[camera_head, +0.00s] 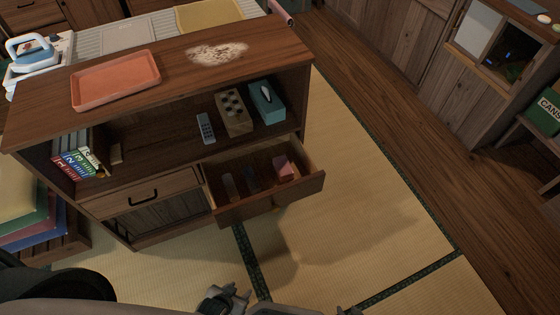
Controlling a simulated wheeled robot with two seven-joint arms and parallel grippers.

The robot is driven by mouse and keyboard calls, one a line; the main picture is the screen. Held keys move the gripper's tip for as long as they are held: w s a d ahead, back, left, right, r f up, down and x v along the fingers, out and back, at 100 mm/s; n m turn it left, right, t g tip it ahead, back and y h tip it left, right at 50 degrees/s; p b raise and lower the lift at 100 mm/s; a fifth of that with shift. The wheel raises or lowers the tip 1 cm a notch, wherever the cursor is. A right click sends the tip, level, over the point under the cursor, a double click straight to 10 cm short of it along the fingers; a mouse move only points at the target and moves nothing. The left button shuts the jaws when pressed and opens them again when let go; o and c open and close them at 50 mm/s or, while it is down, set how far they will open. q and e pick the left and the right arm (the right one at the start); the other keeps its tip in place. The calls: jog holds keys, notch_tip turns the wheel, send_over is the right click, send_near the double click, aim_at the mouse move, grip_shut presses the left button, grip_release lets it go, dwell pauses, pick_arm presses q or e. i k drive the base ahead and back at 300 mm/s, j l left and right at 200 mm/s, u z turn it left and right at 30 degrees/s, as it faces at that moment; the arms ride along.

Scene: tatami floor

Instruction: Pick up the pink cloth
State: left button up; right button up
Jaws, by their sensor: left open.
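A small pink folded thing (284,168), which looks like the pink cloth, lies in the right part of the open drawer (270,198) of the wooden cabinet. Its lower part is hidden in the drawer's shadow. My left gripper (226,300) is at the bottom edge of the view, open, in front of the drawer and well apart from it. Only a small tip of what looks like my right gripper (349,311) shows at the bottom edge, so its jaws cannot be made out.
Other small items lie in the drawer. The cabinet top (180,65) bears an orange tray (116,81) and a patch of white powder (217,53). Its shelf holds books, a remote (206,128) and a teal tissue box (267,103). Tatami floor (370,190) is clear to the right.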

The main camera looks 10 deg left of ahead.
aim_at(284, 169)
jog(key=i+l+u, duration=0.3)
jog(key=l, duration=0.3)
jog(key=i+l+u, duration=0.3)
jog(key=l, duration=0.35)
jog(key=i, duration=0.1)
